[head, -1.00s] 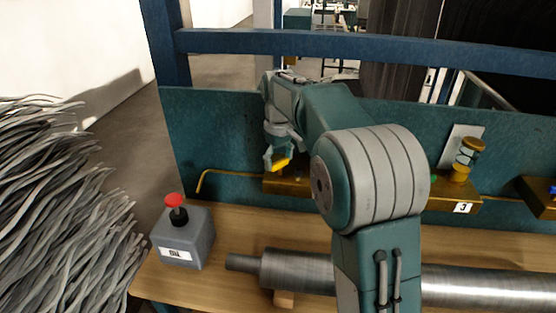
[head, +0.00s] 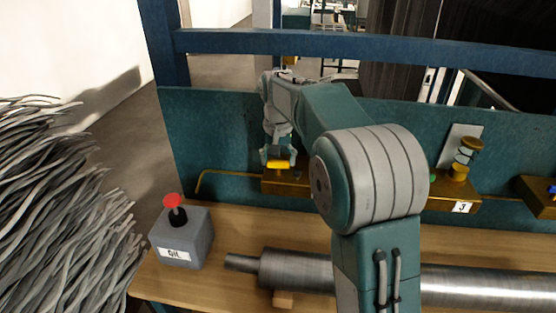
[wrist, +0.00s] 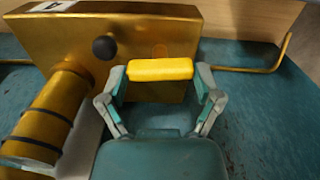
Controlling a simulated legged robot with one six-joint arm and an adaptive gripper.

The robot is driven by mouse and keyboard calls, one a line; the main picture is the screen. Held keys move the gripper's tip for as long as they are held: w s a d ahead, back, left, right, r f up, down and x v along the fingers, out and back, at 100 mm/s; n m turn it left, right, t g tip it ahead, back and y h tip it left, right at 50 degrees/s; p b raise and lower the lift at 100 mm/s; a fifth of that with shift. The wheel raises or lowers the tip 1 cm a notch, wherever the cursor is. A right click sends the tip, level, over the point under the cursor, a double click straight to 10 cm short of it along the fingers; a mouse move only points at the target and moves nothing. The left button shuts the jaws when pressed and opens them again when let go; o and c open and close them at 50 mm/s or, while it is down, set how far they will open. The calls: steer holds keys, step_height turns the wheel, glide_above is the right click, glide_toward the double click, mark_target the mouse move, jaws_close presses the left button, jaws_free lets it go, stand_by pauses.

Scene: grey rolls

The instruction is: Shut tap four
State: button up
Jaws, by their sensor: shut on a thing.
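A yellow tap handle (wrist: 160,69) sits on the front of a brass block (wrist: 130,45), at the block's left end in the head view (head: 277,165). My gripper (wrist: 161,82) is shut on this handle, one finger at each end of it. The handle lies level, along the block. In the head view my gripper (head: 278,158) is small and partly hides the handle. A dark round knob (wrist: 105,47) shows beside it. The number plate in the wrist view (wrist: 52,6) is cut off by the frame edge.
My arm hides the block's middle in the head view. A plate reading 3 (head: 463,207) and a brass cup-like fitting (head: 459,172) are at its right end. A grey box with a red button (head: 173,200) and a metal roller (head: 300,270) are in front.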

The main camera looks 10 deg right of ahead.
mark_target(277, 161)
steer(key=shift+s+f, duration=0.1)
steer(key=shift+f, duration=0.05)
stand_by(0.4)
steer(key=o, duration=0.9)
steer(key=shift+a, duration=0.1)
step_height(277, 161, up, 12)
steer(key=shift+r, duration=0.1)
